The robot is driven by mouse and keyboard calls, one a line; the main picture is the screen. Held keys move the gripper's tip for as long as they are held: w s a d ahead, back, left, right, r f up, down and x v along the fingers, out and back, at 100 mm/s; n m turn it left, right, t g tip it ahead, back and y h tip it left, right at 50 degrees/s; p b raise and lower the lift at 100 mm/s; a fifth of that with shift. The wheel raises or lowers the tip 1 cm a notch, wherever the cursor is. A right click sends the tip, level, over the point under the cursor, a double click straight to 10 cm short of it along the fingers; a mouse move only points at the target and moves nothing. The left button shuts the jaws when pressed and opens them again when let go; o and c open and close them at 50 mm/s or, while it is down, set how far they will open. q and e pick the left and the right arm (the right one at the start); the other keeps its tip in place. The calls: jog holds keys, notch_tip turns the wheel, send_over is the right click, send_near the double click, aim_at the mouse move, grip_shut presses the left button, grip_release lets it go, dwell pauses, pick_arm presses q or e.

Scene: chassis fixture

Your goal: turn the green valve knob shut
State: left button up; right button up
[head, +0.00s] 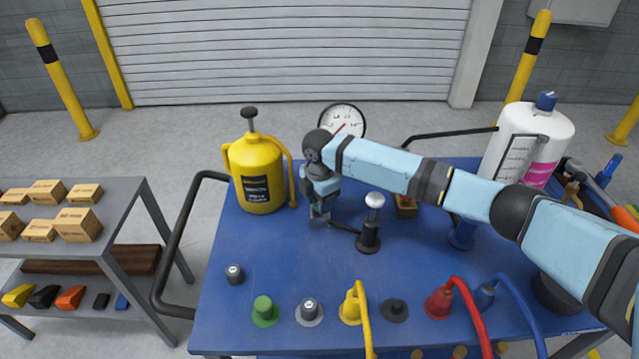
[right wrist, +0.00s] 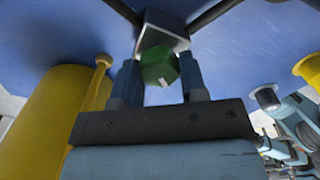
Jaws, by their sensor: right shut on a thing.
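The green valve knob (right wrist: 158,68) shows in the right wrist view as a faceted green piece with a small white mark, against a grey block (right wrist: 160,38). My right gripper (right wrist: 160,82) has one finger on each side of the knob and is shut on it. In the head view my right gripper (head: 319,212) points down at the back middle of the blue table. There the gripper mostly hides the knob. My left gripper is not in view.
On the blue table (head: 290,265), a yellow pump can (head: 258,180) stands left of the gripper and a silver-topped black post (head: 369,237) right of it. A round gauge (head: 343,120) is behind. Several fittings, including a green cap (head: 265,311), line the front edge.

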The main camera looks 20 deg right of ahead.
jog(key=m+p, duration=0.3)
jog(key=p, duration=0.1)
jog(key=m+p, duration=0.2)
jog(key=p, duration=0.1)
jog(key=shift+r+m, duration=0.25)
jog(key=shift+m, duration=0.05)
jog(key=shift+m+p, duration=1.05)
jog(key=shift+m, duration=0.05)
jog(key=shift+f+m+p, duration=0.15)
jog(key=shift+m+p, duration=0.4)
jog(key=shift+m, duration=0.05)
jog(key=shift+w+f+m, duration=0.1)
jog(key=shift+m, duration=0.2)
jog(key=o, duration=0.9)
jog(key=shift+c, duration=0.2)
jog(key=shift+o, duration=0.3)
